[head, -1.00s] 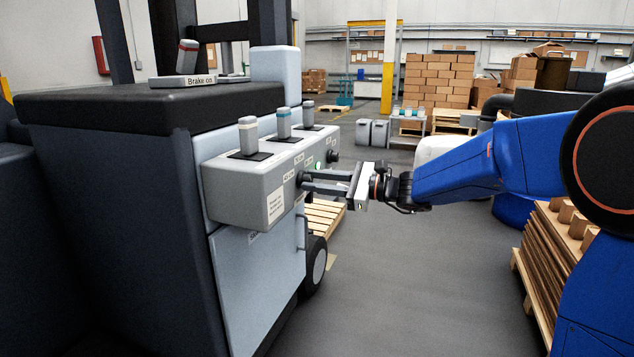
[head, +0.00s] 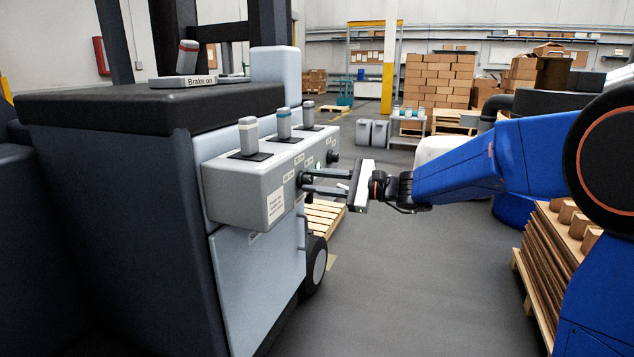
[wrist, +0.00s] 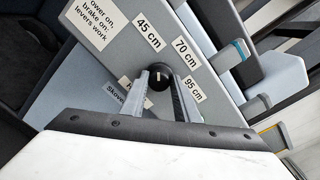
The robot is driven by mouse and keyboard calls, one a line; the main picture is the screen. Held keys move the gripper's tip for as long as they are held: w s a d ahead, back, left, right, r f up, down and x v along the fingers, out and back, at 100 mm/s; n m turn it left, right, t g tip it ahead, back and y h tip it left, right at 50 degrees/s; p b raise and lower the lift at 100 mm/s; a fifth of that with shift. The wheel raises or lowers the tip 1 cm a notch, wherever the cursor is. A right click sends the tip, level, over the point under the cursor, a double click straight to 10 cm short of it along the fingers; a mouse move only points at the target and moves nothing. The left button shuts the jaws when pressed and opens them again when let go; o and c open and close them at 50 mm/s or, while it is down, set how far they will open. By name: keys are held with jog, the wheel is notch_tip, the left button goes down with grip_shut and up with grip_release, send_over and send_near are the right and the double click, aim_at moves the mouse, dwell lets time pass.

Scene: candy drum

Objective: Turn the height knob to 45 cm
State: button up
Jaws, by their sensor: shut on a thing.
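The height knob (wrist: 158,77) is a small black knob with a short white mark, on the side of a grey control box (head: 245,200). Labels around it read 45 cm (wrist: 148,33), 70 cm (wrist: 187,51) and 95 cm (wrist: 193,89). I cannot tell which label the mark points to. My gripper (head: 304,182) reaches the box from the right and is shut on the knob, with a finger on either side. In the wrist view the fingers (wrist: 160,78) partly cover a lower label.
Several levers (head: 284,124) stand on top of the box. Another dark knob (head: 333,156) is further along its side. A lever by a "Brake on" label (head: 201,81) is on the black top. Stacked cardboard (head: 560,250) stands at right; the floor between is clear.

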jog(key=o, duration=1)
jog(key=shift+s+a, duration=0.15)
jog(key=shift+a, duration=0.15)
jog(key=shift+d, duration=0.4)
jog(key=v, duration=1.6)
jog(key=shift+d, duration=0.35)
jog(key=shift+s+f, duration=0.1)
